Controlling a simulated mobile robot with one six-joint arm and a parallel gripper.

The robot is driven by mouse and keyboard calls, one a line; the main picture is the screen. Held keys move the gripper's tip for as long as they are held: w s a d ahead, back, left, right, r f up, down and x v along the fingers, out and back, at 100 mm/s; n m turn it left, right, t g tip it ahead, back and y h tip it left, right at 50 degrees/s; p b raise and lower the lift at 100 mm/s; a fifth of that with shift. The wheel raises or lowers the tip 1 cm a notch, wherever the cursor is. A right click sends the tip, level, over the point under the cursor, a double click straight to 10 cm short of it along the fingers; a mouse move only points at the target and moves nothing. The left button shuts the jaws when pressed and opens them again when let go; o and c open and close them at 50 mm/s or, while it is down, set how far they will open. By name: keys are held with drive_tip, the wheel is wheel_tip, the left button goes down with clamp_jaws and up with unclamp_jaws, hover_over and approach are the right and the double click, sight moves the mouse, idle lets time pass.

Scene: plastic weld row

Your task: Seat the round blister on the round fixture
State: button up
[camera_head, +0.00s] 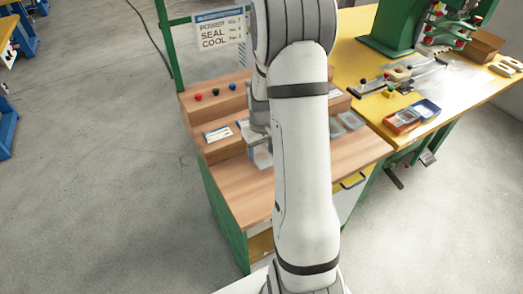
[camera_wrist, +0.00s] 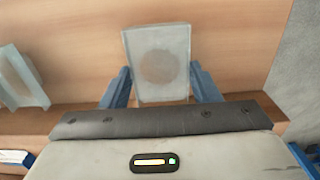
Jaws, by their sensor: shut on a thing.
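In the wrist view, my gripper (camera_wrist: 160,90) has its two blue fingers on either side of a clear, pale rectangular blister (camera_wrist: 158,40) with a round darker area in its middle. The fingers are shut on its sides, and it shows over the wooden bench. I cannot make out the round fixture for certain in either view.
The stepped wooden bench (camera_head: 235,195) carries red, black and blue buttons (camera_head: 214,92) and a label card (camera_head: 218,133). Another clear blister (camera_wrist: 22,80) lies left in the wrist view. On the right, the yellow table (camera_head: 360,65) holds a green press (camera_head: 400,25) and an orange-blue box (camera_head: 412,117).

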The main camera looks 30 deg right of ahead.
drive_tip(key=shift+r+p, duration=1.1)
drive_tip(key=shift+r, duration=0.85)
drive_tip(key=shift+s+f, duration=0.1)
